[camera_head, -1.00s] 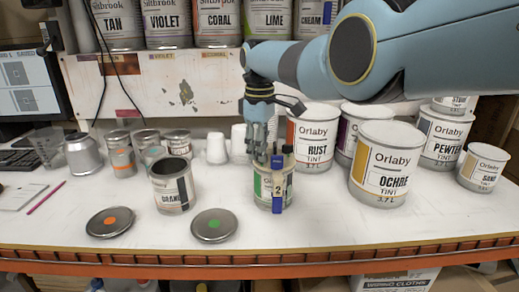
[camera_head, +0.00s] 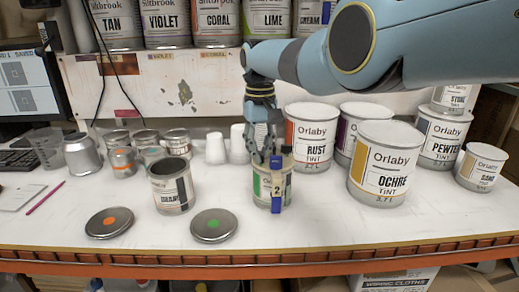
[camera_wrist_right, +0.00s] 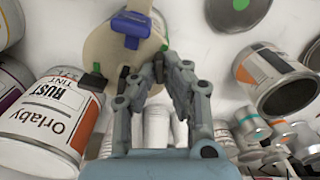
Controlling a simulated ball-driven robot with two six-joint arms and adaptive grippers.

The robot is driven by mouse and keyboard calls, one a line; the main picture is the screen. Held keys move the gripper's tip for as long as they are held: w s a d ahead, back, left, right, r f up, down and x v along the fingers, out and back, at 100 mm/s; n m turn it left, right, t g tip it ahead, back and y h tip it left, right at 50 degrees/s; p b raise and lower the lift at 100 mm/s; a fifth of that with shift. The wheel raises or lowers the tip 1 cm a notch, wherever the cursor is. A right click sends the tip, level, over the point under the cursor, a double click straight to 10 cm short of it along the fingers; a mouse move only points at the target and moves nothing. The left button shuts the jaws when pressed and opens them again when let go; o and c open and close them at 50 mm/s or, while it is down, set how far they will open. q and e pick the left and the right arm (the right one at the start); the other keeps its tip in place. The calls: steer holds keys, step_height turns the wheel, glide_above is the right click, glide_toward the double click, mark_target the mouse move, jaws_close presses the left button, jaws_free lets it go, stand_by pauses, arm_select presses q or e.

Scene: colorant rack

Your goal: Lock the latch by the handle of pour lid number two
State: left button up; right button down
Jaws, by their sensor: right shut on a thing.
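Pour lid number two (camera_wrist_right: 100,45) is beige and sits on a can (camera_head: 262,188) with a green-edged label and a "2" tag. Its blue handle (camera_head: 276,162) stands on the lid and also shows in the wrist view (camera_wrist_right: 133,25). A dark latch (camera_wrist_right: 94,79) shows on the rim, away from my fingers. My right gripper (camera_head: 264,152) is at the lid's rim from above. In the wrist view its fingertips (camera_wrist_right: 155,72) close together beside the rim on a small dark part, apparently a latch, largely hidden between them. My left gripper is out of view.
An open can (camera_head: 172,190) stands to the left. Loose lids with orange (camera_head: 109,222) and green (camera_head: 213,225) dots lie in front. Big tint cans, RUST (camera_head: 312,135) and OCHRE (camera_head: 385,165), stand close on the right.

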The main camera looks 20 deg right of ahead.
steer(key=shift+m, duration=0.3)
steer(key=c, duration=1.4)
jaws_free()
